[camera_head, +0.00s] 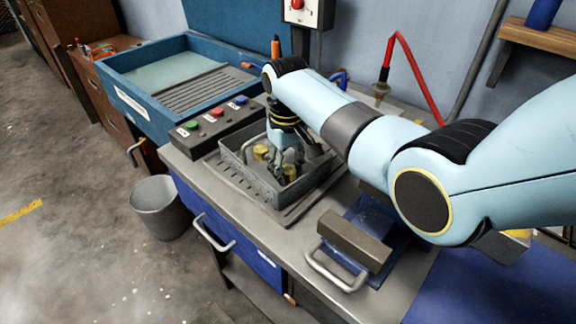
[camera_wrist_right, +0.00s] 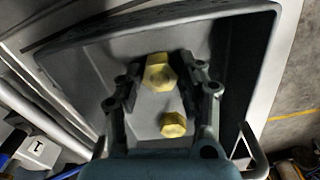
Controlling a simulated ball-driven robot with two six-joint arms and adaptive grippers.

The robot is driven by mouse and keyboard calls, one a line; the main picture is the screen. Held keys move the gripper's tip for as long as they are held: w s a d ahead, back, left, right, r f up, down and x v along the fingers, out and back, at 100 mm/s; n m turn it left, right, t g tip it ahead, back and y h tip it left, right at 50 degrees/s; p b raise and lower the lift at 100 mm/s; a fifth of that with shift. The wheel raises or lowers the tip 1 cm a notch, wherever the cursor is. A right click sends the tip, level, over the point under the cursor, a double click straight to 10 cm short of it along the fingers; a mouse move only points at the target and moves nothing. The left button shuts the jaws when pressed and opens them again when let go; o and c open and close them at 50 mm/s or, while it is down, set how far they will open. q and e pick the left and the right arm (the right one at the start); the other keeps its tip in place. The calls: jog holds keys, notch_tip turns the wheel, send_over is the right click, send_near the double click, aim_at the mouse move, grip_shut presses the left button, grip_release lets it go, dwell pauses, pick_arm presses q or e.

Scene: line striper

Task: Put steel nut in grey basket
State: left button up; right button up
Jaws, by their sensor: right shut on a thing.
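The grey basket (camera_head: 236,168) is an open rectangular bin on the steel bench, and its inside fills much of the right wrist view (camera_wrist_right: 95,58). My right gripper (camera_head: 284,172) points down into the basket. In the right wrist view its fingertips (camera_wrist_right: 158,76) are closed in on a yellow six-sided nut (camera_wrist_right: 158,72). It looks brassy rather than steel-grey. A second yellow piece (camera_wrist_right: 172,125) shows lower in that view. In the head view one yellow piece (camera_head: 260,152) is at the basket's far-left side. My left gripper is not in view.
A control box (camera_head: 212,122) with coloured buttons stands just behind the basket. A blue sink-like tub (camera_head: 170,80) is at the back left. A grey block with a metal handle (camera_head: 352,240) is at the front right. A bin (camera_head: 160,207) stands on the floor.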

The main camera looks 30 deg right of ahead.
aim_at(287, 170)
jog(key=o, duration=1.2)
jog(key=shift+f, duration=0.1)
notch_tip(287, 170, up, 12)
jog(key=shift+a, duration=0.1)
jog(key=shift+s, duration=0.1)
